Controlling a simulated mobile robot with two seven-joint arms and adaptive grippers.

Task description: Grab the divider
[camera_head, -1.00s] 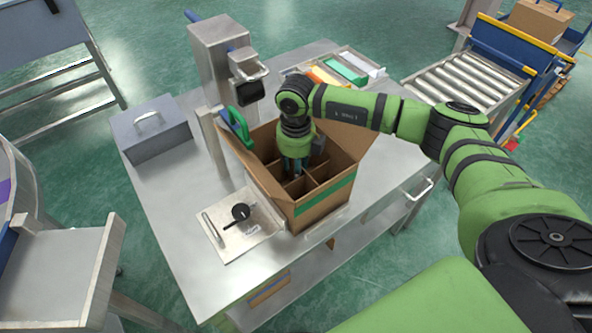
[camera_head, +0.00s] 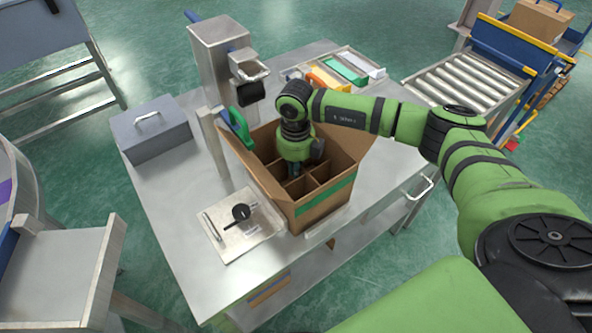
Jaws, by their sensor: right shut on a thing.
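The brown cardboard box (camera_head: 323,213) stands open on the metal table, its flaps spread and a green band on its front. The cardboard divider (camera_head: 313,184) sits inside the box and splits it into compartments. My right gripper (camera_head: 295,171) points down into the box, at the divider, and is shut on it. Its fingertips are largely hidden by the wrist and the box walls. My left gripper is not in view.
A metal press (camera_head: 222,62) stands behind the box. A grey lidded case (camera_head: 152,131) is at the table's left. A tray of coloured items (camera_head: 345,70) is at the back.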

